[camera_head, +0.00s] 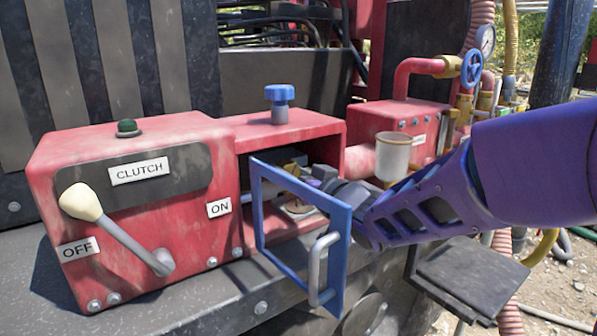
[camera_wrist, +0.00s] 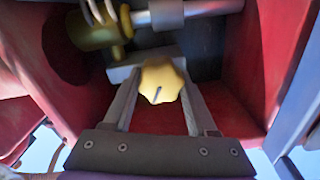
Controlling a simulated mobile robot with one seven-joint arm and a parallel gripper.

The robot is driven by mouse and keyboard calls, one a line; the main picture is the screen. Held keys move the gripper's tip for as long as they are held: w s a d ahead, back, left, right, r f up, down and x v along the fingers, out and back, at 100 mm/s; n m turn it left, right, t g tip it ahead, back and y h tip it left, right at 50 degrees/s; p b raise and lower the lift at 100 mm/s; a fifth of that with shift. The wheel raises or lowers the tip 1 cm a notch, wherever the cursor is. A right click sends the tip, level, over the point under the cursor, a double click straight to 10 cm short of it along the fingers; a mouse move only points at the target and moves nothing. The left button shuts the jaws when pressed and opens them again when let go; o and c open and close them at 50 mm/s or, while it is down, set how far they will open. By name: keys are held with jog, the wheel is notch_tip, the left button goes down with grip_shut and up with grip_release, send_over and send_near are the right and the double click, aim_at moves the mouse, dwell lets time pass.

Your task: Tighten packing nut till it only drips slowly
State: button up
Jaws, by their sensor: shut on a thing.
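In the wrist view a yellow, lobed knob (camera_wrist: 160,82) sits between the fingers of my gripper (camera_wrist: 160,76), which is shut on it. I cannot tell for sure whether this knob is the packing nut. A brass fitting (camera_wrist: 98,28) with a pale coil above it lies to the upper left, and a grey shaft (camera_wrist: 180,14) runs right from it. In the head view my gripper reaches into the open red housing (camera_head: 300,128), and its fingertips are largely hidden by the blue door frame. No drip or water can be made out.
The blue door frame (camera_head: 262,215) with a grey handle (camera_head: 317,270) stands open close to my arm. Left is the red clutch box (camera_head: 130,205) with a lever (camera_head: 125,240). A cream cup (camera_head: 393,158) and a blue valve wheel (camera_head: 471,69) stand to the right.

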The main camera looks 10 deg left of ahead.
jog(key=shift+c, duration=1.1)
jog(key=shift+r+m+p, duration=0.15)
jog(key=shift+m+p, duration=0.25)
jog(key=shift+p, duration=0.1)
jog(key=shift+m+p, duration=0.9)
jog(key=shift+w+m+p, duration=0.1)
jog(key=shift+m+p, duration=0.2)
jog(key=shift+m, duration=2.1)
jog(key=o, duration=1.4)
jog(key=shift+f, duration=0.2)
jog(key=shift+c, duration=0.2)
